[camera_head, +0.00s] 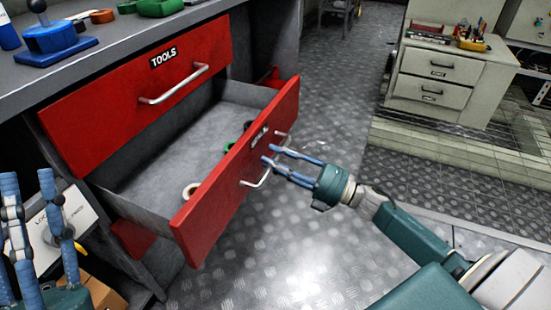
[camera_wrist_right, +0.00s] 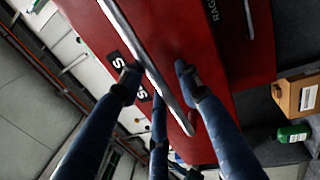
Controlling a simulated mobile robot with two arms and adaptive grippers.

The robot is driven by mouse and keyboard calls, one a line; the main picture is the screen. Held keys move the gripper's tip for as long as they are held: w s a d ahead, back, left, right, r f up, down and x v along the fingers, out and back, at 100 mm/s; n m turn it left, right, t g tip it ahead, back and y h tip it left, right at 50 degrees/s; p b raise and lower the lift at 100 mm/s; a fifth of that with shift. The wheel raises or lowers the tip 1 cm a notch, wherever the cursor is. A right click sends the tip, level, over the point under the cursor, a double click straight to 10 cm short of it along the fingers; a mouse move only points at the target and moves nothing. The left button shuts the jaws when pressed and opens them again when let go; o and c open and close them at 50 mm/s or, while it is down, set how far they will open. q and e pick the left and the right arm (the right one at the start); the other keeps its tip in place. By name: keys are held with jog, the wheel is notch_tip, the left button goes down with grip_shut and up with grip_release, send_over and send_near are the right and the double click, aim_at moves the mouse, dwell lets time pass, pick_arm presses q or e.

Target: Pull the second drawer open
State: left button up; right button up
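The second drawer's red front (camera_head: 220,195) stands well out from the cabinet, with its grey interior showing in the head view. Its metal handle (camera_head: 258,179) is partly hidden behind my right gripper (camera_head: 268,154). In the right wrist view the handle bar (camera_wrist_right: 150,62) runs between the blue fingers of the same gripper (camera_wrist_right: 158,82), with the red front behind it. The fingers are spread, and a gap shows beside the bar; contact is unclear. My left gripper (camera_head: 38,205) is open and empty at the lower left, fingers pointing up.
The closed red TOOLS drawer (camera_head: 140,95) is above, under the grey worktop (camera_head: 110,45). A ring-shaped roll (camera_head: 190,190) and small dark and green items lie in the open drawer. A pale cabinet (camera_head: 440,75) stands at the back right. Metal floor (camera_head: 285,265) is clear in front.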

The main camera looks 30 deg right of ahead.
jog(key=shift+r, duration=0.1)
jog(key=v, duration=1.2)
jog(key=shift+d, duration=0.15)
